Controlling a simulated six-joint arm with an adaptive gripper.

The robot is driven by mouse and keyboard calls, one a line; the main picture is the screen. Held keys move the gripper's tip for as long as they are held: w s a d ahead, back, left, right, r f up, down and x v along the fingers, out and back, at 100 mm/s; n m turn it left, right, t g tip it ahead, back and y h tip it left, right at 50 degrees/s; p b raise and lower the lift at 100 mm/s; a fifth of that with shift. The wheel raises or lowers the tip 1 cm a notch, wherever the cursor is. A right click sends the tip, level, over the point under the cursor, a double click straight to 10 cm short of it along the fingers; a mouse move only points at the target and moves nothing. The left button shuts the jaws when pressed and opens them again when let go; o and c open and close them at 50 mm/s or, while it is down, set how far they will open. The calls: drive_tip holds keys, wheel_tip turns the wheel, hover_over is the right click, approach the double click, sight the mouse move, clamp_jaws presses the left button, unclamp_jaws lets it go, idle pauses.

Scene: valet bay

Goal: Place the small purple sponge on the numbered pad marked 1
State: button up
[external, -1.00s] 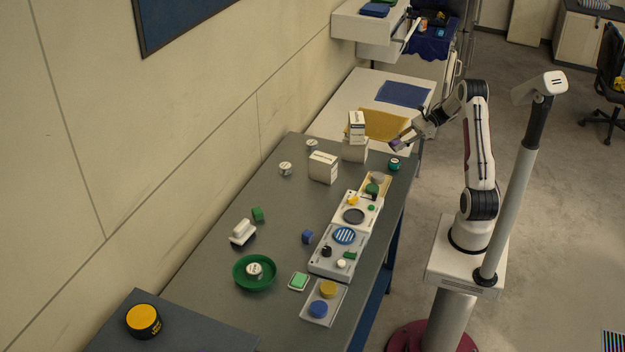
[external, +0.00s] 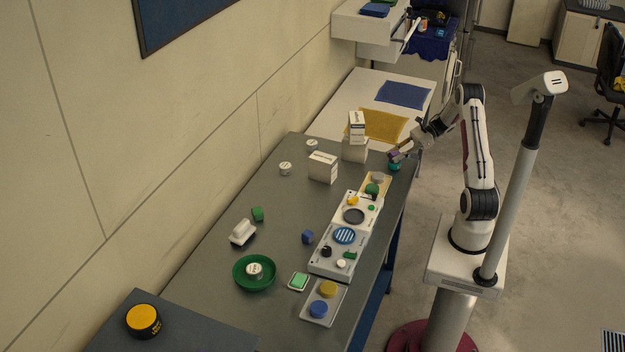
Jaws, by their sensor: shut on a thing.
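My gripper (external: 398,153) is shut on the small purple sponge (external: 394,156) at the far right corner of the grey table. The sponge shows just above a teal-green round jar (external: 393,167) and partly covers it in this view. I cannot tell whether the sponge touches the jar. No number 1 is readable on any pad, so I cannot tell which surface is the pad marked 1.
White trays (external: 322,262) with several small items run along the table's right side. White boxes (external: 323,167) stand near the far end. A green bowl (external: 241,284) holds a white-topped round tin.

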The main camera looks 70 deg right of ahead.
drive_tip(key=shift+f, duration=0.3)
drive_tip(key=o, duration=0.8)
drive_tip(key=shift+r, duration=0.2)
drive_tip(key=v, duration=1.2)
drive_tip(key=shift+f, duration=0.15)
